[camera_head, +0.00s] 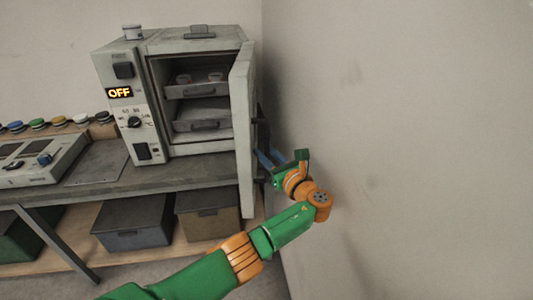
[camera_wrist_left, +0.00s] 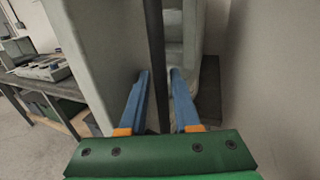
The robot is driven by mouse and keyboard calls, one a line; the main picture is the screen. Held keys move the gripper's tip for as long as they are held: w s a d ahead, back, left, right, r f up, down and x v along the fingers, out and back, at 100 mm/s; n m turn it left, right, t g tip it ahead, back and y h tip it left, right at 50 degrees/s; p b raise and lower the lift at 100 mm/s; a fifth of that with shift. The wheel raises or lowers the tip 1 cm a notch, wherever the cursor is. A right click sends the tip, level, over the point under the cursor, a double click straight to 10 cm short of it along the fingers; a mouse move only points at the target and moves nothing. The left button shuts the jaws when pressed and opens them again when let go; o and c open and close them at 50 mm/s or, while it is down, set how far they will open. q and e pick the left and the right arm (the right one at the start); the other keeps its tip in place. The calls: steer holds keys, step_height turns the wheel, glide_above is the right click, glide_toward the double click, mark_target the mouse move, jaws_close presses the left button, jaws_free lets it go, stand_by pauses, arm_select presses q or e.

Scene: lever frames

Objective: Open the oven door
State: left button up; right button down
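The grey oven (camera_head: 125,95) stands on the bench in the head view, its display reading OFF. Its door (camera_head: 244,125) stands wide open, swung out at the right, with the inside showing. A dark upright handle bar (camera_wrist_left: 155,55) runs along the door (camera_wrist_left: 95,60) in the left wrist view. My left gripper (camera_head: 268,160) is at the outer side of the door in the head view. In the left wrist view its blue fingers (camera_wrist_left: 158,72) are apart, one on each side of the bar, with a small gap at the right. My right gripper is out of view.
Inside the oven are two drawer-like trays (camera_head: 197,90), the upper holding small items. The bench (camera_head: 100,175) carries a device (camera_head: 40,160) and several coloured lids at left. Boxes (camera_head: 135,228) sit on the lower shelf. A bare wall (camera_head: 400,130) stands close at right.

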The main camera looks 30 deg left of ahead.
arm_select(q)
steer(key=v, duration=0.7)
steer(key=s+f+n+g+h, duration=0.1)
steer(key=s+f+h, duration=0.3)
steer(key=f, duration=1.1)
steer(key=s+f+n+g+h, duration=0.2)
steer(key=s+f+h, duration=0.2)
steer(key=f, duration=1.1)
steer(key=s+d+f+n+g+h, duration=0.2)
steer(key=s+f+n+h, duration=0.15)
steer(key=s+f, duration=0.55)
steer(key=s+d+f+n+g+h, duration=0.25)
steer(key=s+f+n, duration=0.35)
steer(key=s, duration=0.5)
steer(key=s+f+n+h, duration=0.1)
steer(key=s+f+n, duration=0.3)
steer(key=s+n, duration=0.5)
steer(key=s, duration=0.5)
steer(key=shift+s+h, duration=0.4)
